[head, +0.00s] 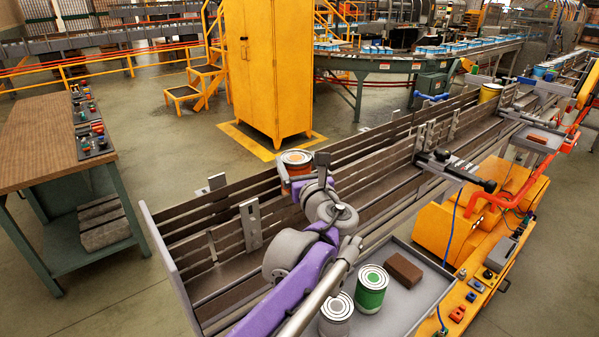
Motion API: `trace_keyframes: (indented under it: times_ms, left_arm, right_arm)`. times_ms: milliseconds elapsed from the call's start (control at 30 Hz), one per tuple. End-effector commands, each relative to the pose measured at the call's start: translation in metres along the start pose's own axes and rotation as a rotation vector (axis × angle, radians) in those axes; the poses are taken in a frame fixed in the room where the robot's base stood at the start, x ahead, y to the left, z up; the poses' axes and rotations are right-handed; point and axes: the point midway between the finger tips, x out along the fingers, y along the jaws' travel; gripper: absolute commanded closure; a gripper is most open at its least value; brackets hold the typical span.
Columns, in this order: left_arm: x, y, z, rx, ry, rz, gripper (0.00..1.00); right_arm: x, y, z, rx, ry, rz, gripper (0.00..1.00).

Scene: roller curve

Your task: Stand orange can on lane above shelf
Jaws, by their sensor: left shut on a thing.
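The orange can (287,176), with a pale ringed lid, is upright at the lane's far side rail. My left gripper (306,180) is shut on it; the arm hides part of the can and its base, so I cannot tell whether it touches the lane. The lane (372,180) is a long trough with dark slatted side rails, running from the lower left to the upper right. The grey shelf (405,312) lies on the near side of the lane, lower, holding a green can (371,290) and a white-grey can (337,312). My right gripper is not in view.
A brown block (403,269) lies on the shelf. A black-handled fixture (458,170) juts over the near rail. The lane between it and my gripper looks clear. A yellow cabinet (268,70) stands behind.

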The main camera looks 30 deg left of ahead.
Motion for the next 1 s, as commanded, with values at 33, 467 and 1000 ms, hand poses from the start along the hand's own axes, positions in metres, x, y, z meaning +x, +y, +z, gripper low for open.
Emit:
trace_keyframes:
  times_ms: [33, 467, 1000]
  left_arm:
    - [0.000, 0.000, -0.009, 0.001, 0.000, 0.000, 0.86]
    - [0.000, 0.000, -0.027, 0.000, 0.000, 0.000, 0.86]
    - [-0.001, 0.000, -0.025, 0.000, 0.000, 0.000, 0.00]
  right_arm:
    - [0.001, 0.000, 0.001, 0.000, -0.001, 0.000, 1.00]
    - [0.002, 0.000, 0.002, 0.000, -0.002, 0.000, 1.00]
    - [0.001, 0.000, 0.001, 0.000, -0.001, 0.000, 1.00]
